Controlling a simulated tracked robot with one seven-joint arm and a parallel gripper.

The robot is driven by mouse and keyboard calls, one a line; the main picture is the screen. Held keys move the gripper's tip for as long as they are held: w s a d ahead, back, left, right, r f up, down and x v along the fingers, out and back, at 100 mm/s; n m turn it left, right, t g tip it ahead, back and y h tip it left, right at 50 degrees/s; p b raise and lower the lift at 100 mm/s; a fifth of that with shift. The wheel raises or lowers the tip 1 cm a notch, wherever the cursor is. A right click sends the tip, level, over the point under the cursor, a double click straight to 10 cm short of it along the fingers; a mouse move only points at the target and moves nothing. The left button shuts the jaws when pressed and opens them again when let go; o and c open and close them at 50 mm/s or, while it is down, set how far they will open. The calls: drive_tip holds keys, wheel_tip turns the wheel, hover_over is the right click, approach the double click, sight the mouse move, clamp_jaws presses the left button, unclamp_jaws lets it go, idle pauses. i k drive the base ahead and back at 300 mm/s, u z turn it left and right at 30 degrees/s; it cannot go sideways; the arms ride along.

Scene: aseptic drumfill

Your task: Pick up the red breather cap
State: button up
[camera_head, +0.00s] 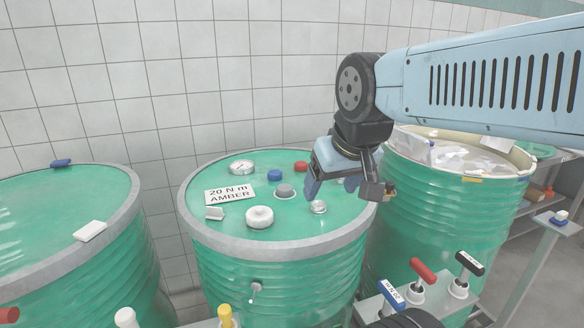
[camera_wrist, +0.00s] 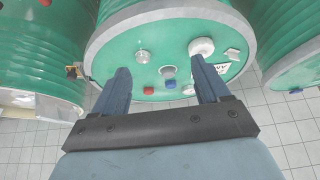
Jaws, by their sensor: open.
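The red breather cap (camera_head: 301,167) sits on the green lid of the middle drum (camera_head: 290,215), toward the back. My gripper (camera_head: 333,187) hangs above the right part of the drum lid, to the right of the red cap in the head view. Its blue fingers (camera_wrist: 160,85) are spread wide apart with nothing between them. I cannot tell its exact height above the lid.
The lid also carries a blue cap (camera_head: 274,175), a grey plug (camera_head: 285,191), a white round cap (camera_head: 260,217), a gauge (camera_head: 242,167), a metal fitting (camera_head: 318,207) and an "AMBER" label (camera_head: 230,194). Green drums stand left (camera_head: 70,255) and right (camera_head: 450,200). Coloured handles (camera_head: 422,270) stand in front.

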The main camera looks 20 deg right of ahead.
sight(301, 166)
drive_tip(key=u, duration=0.1)
drive_tip(key=k, duration=0.5)
drive_tip(key=u, duration=1)
drive_tip(key=k, duration=0.6)
drive_tip(key=z, duration=1.15)
drive_tip(key=i, duration=1)
drive_tip(key=u, duration=0.05)
